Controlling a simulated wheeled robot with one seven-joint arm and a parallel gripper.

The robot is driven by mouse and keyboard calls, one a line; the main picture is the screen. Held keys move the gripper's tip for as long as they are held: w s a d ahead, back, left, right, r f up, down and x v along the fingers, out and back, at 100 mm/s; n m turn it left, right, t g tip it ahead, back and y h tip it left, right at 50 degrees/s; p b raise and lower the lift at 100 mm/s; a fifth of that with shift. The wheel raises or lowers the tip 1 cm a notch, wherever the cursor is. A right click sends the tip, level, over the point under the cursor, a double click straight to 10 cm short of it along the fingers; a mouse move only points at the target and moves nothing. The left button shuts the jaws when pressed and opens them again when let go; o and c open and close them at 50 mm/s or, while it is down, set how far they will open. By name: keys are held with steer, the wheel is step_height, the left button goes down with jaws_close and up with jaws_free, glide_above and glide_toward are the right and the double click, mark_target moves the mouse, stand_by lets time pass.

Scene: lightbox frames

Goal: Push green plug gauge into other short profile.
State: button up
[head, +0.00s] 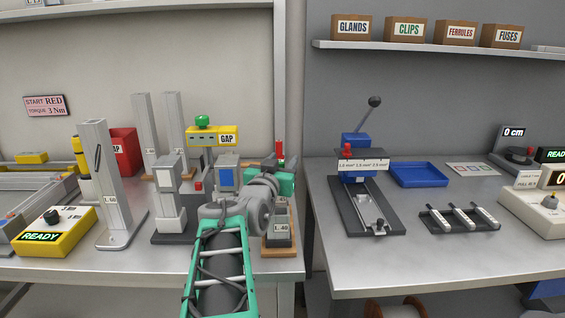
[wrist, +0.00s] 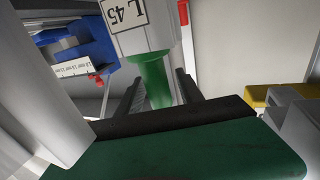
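In the wrist view a green plug gauge (wrist: 152,78) shows as a smooth green cylinder against a grey block labelled L 45 (wrist: 125,15), whose label reads upside down. The dark fingers of my gripper (wrist: 160,92) stand on either side of the green cylinder, with a visible gap on the right. They look open, and contact on the left is unclear. In the head view my gripper (head: 284,180) is over a short labelled block (head: 281,229) on a wooden base at the bench's right end, and hides the green gauge. A short grey profile (head: 168,185) stands on a dark base to the left.
A tall profile (head: 94,180) and two more (head: 145,125) stand left and behind. A yellow GAP box (head: 213,136) with a green top is behind my arm, and a red upright piece (head: 279,150) is behind my gripper. A gap separates the right bench (head: 440,270).

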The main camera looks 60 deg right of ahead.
steer(key=a, duration=0.5)
steer(key=s+a, duration=0.1)
steer(key=a, duration=0.1)
steer(key=shift+s+a, duration=0.1)
steer(key=shift+a, duration=0.3)
